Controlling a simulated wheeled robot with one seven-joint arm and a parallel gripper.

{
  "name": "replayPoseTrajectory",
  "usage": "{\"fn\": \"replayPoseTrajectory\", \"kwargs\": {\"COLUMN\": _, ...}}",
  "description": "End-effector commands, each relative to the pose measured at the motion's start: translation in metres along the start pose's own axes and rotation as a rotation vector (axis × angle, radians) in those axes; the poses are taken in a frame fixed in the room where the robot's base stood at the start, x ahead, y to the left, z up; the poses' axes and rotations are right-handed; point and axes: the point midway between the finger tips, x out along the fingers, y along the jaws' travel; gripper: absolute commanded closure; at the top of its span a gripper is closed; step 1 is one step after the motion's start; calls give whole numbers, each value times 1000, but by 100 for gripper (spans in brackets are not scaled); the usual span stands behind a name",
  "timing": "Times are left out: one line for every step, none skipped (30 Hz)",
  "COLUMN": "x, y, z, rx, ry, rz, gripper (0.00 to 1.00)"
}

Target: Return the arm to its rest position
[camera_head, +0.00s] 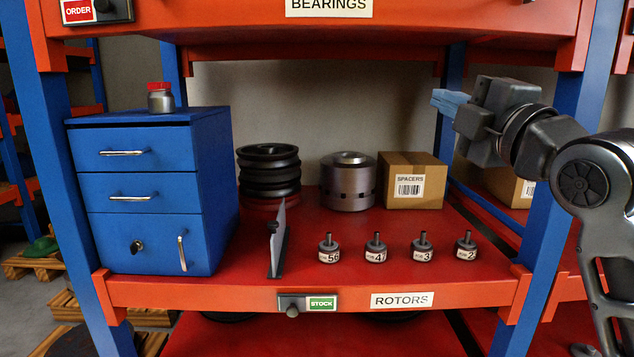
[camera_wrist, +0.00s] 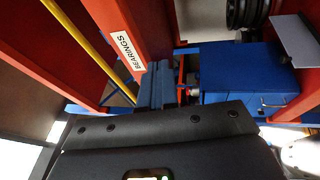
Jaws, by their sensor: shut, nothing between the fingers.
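My arm reaches in from the right in the head view, folded at the elbow. My gripper (camera_head: 449,101) is at its end, with blue-grey fingers pointing left, between the shelf levels near the right blue post. The fingers are shut with nothing between them. In the wrist view the gripper fingers (camera_wrist: 155,85) show side by side, also closed and empty. Nothing touches the gripper in the head view.
Several numbered rotors (camera_head: 376,247) stand in a row on the red shelf (camera_head: 350,285). A cardboard spacers box (camera_head: 412,180), a metal cylinder (camera_head: 348,182), black discs (camera_head: 268,172), an upright plate (camera_head: 277,240) and a blue drawer cabinet (camera_head: 215,190) stand there. The bearings shelf (camera_head: 440,22) lies above.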

Motion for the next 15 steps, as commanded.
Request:
{"fn": "replayPoseTrajectory", "kwargs": {"x": -8, "y": -20, "z": -2, "rx": 79, "ry": -10, "rz": 1, "gripper": 100}}
{"fn": "replayPoseTrajectory", "kwargs": {"x": -13, "y": -29, "z": -4, "rx": 125, "ry": -17, "rz": 4, "gripper": 100}}
{"fn": "replayPoseTrajectory", "kwargs": {"x": -20, "y": -42, "z": -5, "rx": 186, "ry": -26, "rz": 7, "gripper": 100}}
{"fn": "replayPoseTrajectory", "kwargs": {"x": -25, "y": -51, "z": -6, "rx": 230, "ry": -34, "rz": 11, "gripper": 100}}
{"fn": "replayPoseTrajectory", "kwargs": {"x": -30, "y": -61, "z": -7, "rx": 273, "ry": -42, "rz": 13, "gripper": 100}}
{"fn": "replayPoseTrajectory", "kwargs": {"x": -38, "y": -73, "z": -9, "rx": 330, "ry": -54, "rz": 16, "gripper": 100}}
{"fn": "replayPoseTrajectory", "kwargs": {"x": -44, "y": -83, "z": -11, "rx": 373, "ry": -63, "rz": 19, "gripper": 100}}
{"fn": "replayPoseTrajectory", "kwargs": {"x": -51, "y": -93, "z": -12, "rx": 414, "ry": -73, "rz": 19, "gripper": 100}}
{"fn": "replayPoseTrajectory", "kwargs": {"x": -60, "y": -105, "z": -14, "rx": 468, "ry": -86, "rz": 22, "gripper": 100}}
{"fn": "replayPoseTrajectory", "kwargs": {"x": -67, "y": -114, "z": -16, "rx": 507, "ry": -97, "rz": 23, "gripper": 100}}
{"fn": "replayPoseTrajectory", "kwargs": {"x": -74, "y": -123, "z": -18, "rx": 546, "ry": -108, "rz": 24, "gripper": 100}}
{"fn": "replayPoseTrajectory", "kwargs": {"x": -84, "y": -136, "z": -21, "rx": 597, "ry": -123, "rz": 25, "gripper": 100}}
{"fn": "replayPoseTrajectory", "kwargs": {"x": -92, "y": -145, "z": -23, "rx": 635, "ry": -135, "rz": 25, "gripper": 100}}
{"fn": "replayPoseTrajectory", "kwargs": {"x": -100, "y": -153, "z": -25, "rx": 671, "ry": -147, "rz": 26, "gripper": 100}}
{"fn": "replayPoseTrajectory", "kwargs": {"x": -111, "y": -165, "z": -28, "rx": 718, "ry": -163, "rz": 26, "gripper": 100}}
